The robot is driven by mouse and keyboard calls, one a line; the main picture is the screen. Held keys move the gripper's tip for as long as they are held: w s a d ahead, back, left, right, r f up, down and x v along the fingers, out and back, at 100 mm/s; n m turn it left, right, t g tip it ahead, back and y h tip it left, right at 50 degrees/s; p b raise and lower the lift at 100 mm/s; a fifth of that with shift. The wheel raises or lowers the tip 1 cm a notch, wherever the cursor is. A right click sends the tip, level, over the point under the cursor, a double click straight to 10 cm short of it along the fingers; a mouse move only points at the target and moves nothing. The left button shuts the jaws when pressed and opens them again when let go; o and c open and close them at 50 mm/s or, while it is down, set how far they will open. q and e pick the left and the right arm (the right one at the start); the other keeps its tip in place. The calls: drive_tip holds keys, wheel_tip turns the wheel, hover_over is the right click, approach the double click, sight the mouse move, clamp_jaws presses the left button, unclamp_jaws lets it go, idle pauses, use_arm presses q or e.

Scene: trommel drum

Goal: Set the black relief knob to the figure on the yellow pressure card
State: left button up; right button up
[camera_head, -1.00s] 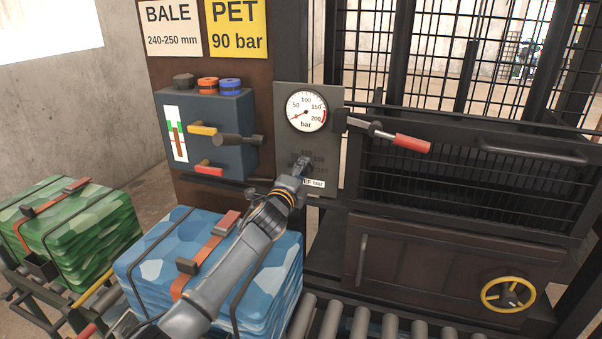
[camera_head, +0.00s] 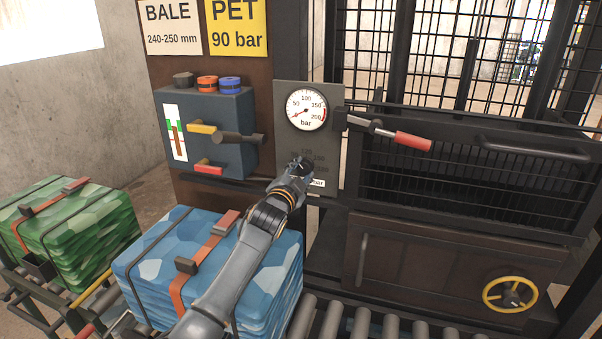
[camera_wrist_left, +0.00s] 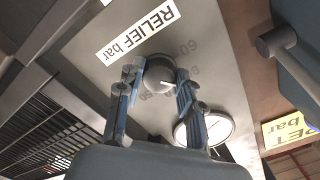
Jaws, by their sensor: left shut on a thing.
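The yellow pressure card (camera_head: 237,27) at the top reads PET 90 bar; its corner shows in the left wrist view (camera_wrist_left: 285,129). The black relief knob (camera_wrist_left: 159,72) sits on the grey gauge panel (camera_head: 334,98), above the RELIEF bar label (camera_wrist_left: 136,34). My left gripper (camera_head: 301,167) reaches the knob from below, with its two fingers (camera_wrist_left: 158,82) shut on the knob's sides. The knob's white mark points right in the wrist view, on the side of the small printed figures. The fingers cover part of the scale, and I cannot read the exact setting.
A round pressure gauge (camera_head: 306,110) is above the knob, its needle low. A red-handled lever (camera_head: 412,141) sticks out to the right. A blue-grey box (camera_head: 231,112) with handles is to the left. A blue bale (camera_head: 150,262) lies below my left arm.

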use_arm(q)
drive_tip(key=shift+f+n, duration=0.2)
drive_tip(key=shift+n, duration=0.7)
drive_tip(key=o, duration=1.2)
drive_tip(key=shift+c, duration=0.2)
drive_tip(key=shift+r, duration=0.1)
drive_tip(key=shift+s+a, duration=0.1)
drive_tip(key=shift+s, duration=0.05)
drive_tip(key=v, duration=1.1)
drive_tip(key=shift+s, duration=0.35)
drive_tip(key=shift+a, duration=0.1)
